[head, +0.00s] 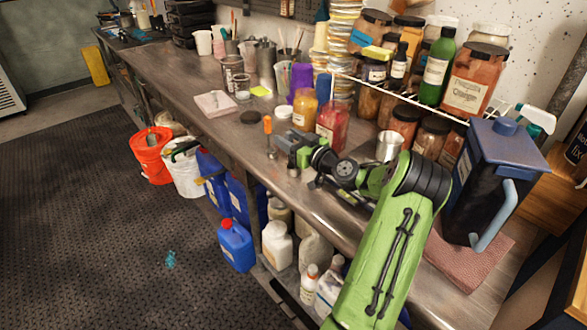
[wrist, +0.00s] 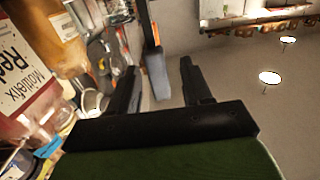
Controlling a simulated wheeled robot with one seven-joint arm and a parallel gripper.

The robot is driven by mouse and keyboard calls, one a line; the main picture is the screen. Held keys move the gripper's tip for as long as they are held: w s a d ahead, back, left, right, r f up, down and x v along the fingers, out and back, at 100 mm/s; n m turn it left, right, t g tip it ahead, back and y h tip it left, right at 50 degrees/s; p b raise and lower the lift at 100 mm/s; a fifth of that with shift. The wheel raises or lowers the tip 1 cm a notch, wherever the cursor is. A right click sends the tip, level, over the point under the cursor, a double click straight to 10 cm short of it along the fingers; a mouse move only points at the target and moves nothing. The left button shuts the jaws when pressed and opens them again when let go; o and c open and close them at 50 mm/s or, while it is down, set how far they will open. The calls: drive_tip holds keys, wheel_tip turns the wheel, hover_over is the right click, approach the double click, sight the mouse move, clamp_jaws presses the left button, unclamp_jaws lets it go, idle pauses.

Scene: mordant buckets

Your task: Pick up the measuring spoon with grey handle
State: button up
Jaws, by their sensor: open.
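My gripper (head: 279,147) is open above the front part of the bench, near an upright orange-topped item (head: 267,124). In the wrist view my gripper (wrist: 160,77) has its two black fingers wide apart. A narrow blue-grey piece (wrist: 155,72) shows in the gap between them; I cannot tell whether it is the spoon's grey handle or something farther off. It is not gripped. In the head view I cannot pick out the grey-handled measuring spoon; my gripper and arm hide part of the bench.
A dark blue pitcher (head: 487,175) stands farther right.

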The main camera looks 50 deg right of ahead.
drive_tip(key=shift+w+d, duration=0.1)
drive_tip(key=shift+w, duration=0.75)
drive_tip(key=shift+s, duration=0.1)
clamp_jaws()
wheel_tip(320, 180, up, 28)
drive_tip(key=p, duration=0.7)
